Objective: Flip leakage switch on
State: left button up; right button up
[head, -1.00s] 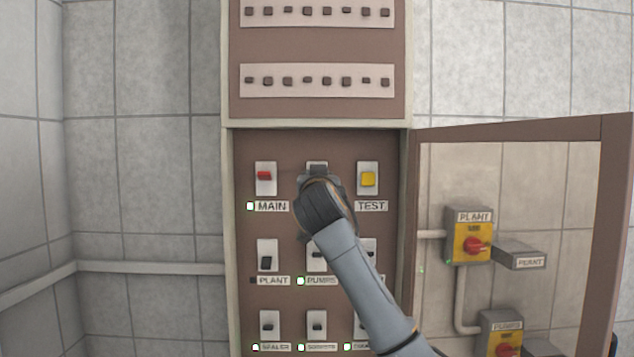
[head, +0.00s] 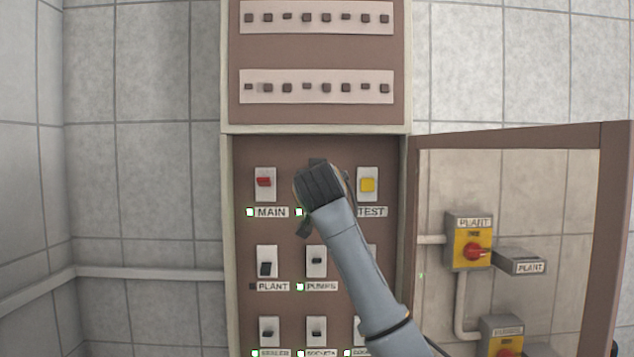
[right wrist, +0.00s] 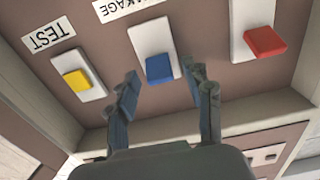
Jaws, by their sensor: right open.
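The blue leakage switch (right wrist: 159,69) sits on a white plate beside a partly cropped label ending in "AKAGE" in the right wrist view. My right gripper (right wrist: 165,76) is open, with one finger to each side of the switch's lower area in that picture. I cannot tell whether either finger touches it. In the head view my right gripper (head: 318,172) covers the leakage switch, between the red MAIN switch (head: 264,182) and the yellow TEST switch (head: 367,185). A small lit indicator (head: 299,211) shows just below my gripper. My left gripper is not in view.
The PLANT switch (head: 265,268) and PUMPS switch (head: 316,261) are in the row below, with more switches under them. The open cabinet door (head: 612,240) stands at the right. Breaker rows (head: 316,87) are above.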

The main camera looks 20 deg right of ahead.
jog(key=v, duration=1.2)
jog(key=shift+w+f, duration=0.1)
